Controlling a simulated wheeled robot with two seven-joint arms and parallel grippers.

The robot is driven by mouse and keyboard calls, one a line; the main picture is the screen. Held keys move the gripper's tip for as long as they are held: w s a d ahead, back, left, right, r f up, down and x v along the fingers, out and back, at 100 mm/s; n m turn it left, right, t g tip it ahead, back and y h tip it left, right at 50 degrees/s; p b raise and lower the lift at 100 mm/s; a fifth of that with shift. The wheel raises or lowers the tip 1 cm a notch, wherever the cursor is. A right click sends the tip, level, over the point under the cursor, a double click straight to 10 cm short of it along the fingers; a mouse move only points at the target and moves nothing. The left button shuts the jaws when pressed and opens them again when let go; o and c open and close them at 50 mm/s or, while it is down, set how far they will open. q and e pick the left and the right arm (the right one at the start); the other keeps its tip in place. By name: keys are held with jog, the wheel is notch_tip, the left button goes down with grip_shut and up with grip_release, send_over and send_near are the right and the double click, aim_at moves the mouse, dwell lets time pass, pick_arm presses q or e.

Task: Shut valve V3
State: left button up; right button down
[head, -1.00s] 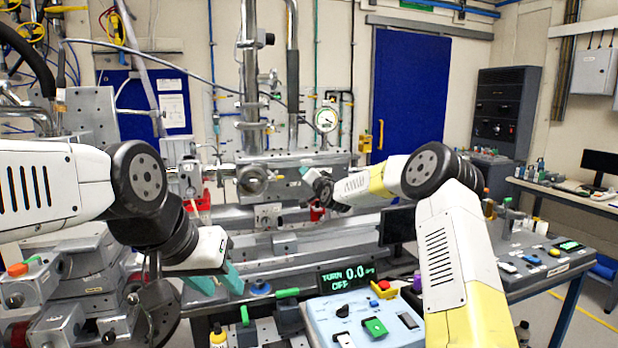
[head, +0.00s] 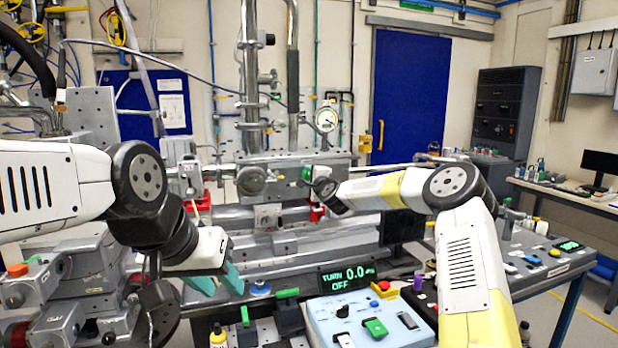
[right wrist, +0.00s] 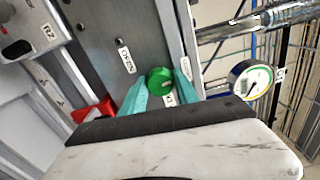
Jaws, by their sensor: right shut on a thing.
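A round green knob (right wrist: 160,78) on a grey metal panel (right wrist: 110,45) shows in the right wrist view, between the teal fingers of my right gripper (right wrist: 160,92). The gripper is shut on it. A small white label by the knob is partly hidden and I cannot read it surely. In the head view my right gripper (head: 307,174) is at the right end of the grey manifold block (head: 285,176), and my wrist hides most of the knob. My left gripper (head: 218,281) is open and empty, low over the bench at the left.
A dial gauge (head: 326,119) stands above the manifold, close to my right gripper. A red handle (right wrist: 92,109) lies beside the panel. A blue control box (head: 368,322) and a display reading TURN 0.0 OFF (head: 347,278) stand in front. Metal fixtures crowd the left.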

jog(key=shift+f+m, duration=0.1)
jog(key=shift+m, duration=0.5)
jog(key=c, duration=0.9)
grip_release()
jog(key=shift+c, duration=0.2)
jog(key=v, duration=0.8)
jog(key=shift+a, duration=0.1)
